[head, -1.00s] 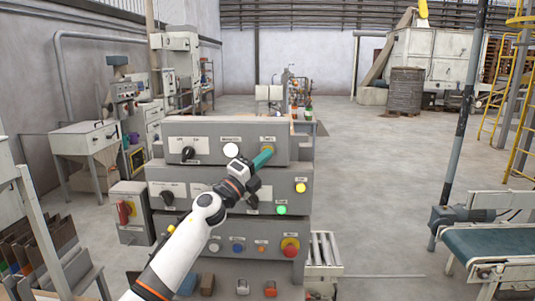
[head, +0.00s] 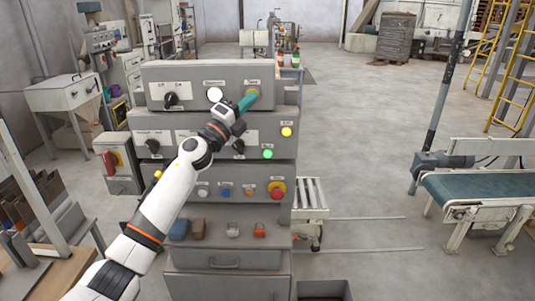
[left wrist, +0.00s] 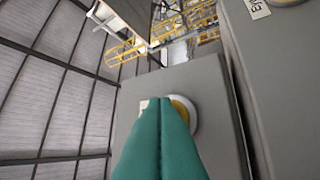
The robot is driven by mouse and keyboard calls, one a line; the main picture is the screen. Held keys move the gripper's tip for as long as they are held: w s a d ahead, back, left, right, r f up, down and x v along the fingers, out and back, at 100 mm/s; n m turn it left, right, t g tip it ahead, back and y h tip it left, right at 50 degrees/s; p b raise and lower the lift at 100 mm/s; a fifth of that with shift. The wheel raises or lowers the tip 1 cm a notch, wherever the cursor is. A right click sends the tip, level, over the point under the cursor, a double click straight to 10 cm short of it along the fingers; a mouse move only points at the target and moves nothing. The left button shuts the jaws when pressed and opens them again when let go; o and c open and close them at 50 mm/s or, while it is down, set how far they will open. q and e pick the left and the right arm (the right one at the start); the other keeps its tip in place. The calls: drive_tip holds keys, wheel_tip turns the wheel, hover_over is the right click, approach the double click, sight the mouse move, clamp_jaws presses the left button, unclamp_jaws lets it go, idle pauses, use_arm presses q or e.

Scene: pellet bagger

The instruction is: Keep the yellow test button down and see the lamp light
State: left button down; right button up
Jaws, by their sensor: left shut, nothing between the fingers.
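The yellow test button (left wrist: 185,104) is on the top box of the grey control cabinet (head: 180,72), at its upper right. My left gripper (head: 250,97) is shut and empty, its teal fingertips at the button's face. In the left wrist view the fingertips cover much of the button. They look to be touching it, but I cannot tell how far it is pressed. A round white lamp (head: 215,95) left of the button looks bright white. My right gripper is not in view.
Lower panels carry a yellow light (head: 287,132), a green light (head: 268,154), a red stop button (head: 277,190) and black knobs. A conveyor (head: 480,190) stands at the right. A red-handled switch box (head: 117,165) is at the left. Floor between cabinet and conveyor is mostly clear.

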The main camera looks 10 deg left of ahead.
use_arm(q)
drive_tip(key=shift+s, duration=0.1)
idle(0.7)
drive_tip(key=shift+s+d+f+p, duration=0.1)
drive_tip(key=shift+s+d+p, duration=0.05)
drive_tip(key=shift+s+p, duration=0.6)
drive_tip(key=s+p, duration=0.1)
drive_tip(key=s, duration=0.1)
drive_tip(key=s+d+p, duration=0.1)
drive_tip(key=s+p, duration=0.1)
drive_tip(key=shift+s+d, duration=0.1)
drive_tip(key=shift+s, duration=0.3)
